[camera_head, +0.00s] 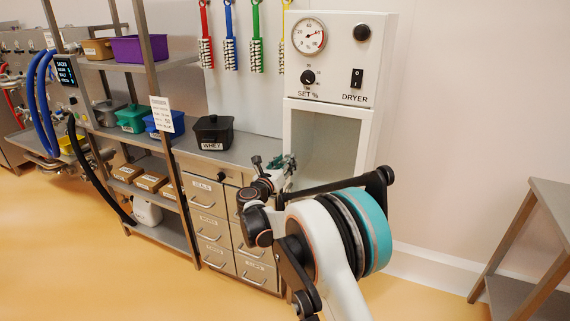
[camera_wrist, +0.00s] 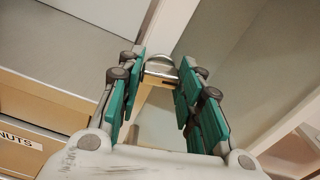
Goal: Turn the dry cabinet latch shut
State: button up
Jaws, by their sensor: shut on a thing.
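The white dry cabinet (camera_head: 378,107), labelled DRYER, stands at the back right of the bench with a pale window-like front panel below its dial and switch. My gripper (camera_head: 278,163) reaches to the lower left edge of that front, and the latch is hidden there in the head view. In the wrist view my gripper (camera_wrist: 160,78) has its teal-padded fingers on either side of a small silver metal latch (camera_wrist: 161,71) and is shut on it. Its exact turn angle is hard to tell.
A black WHEY bin (camera_head: 213,132) sits on the bench left of the cabinet, above steel drawers (camera_head: 208,222). Coloured brushes hang on the wall behind. A steel table (camera_head: 545,205) stands at the right. Bare floor lies to the left front.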

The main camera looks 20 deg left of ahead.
jog(key=n+p, duration=0.1)
jog(key=n, duration=1.4)
jog(key=shift+a+n, duration=0.1)
jog(key=shift+n, duration=0.2)
dwell(0.4)
jog(key=o, duration=1.1)
jog(key=shift+c, duration=0.2)
jog(key=shift+s, duration=0.1)
jog(key=s, duration=1.2)
jog(key=shift+a, duration=0.45)
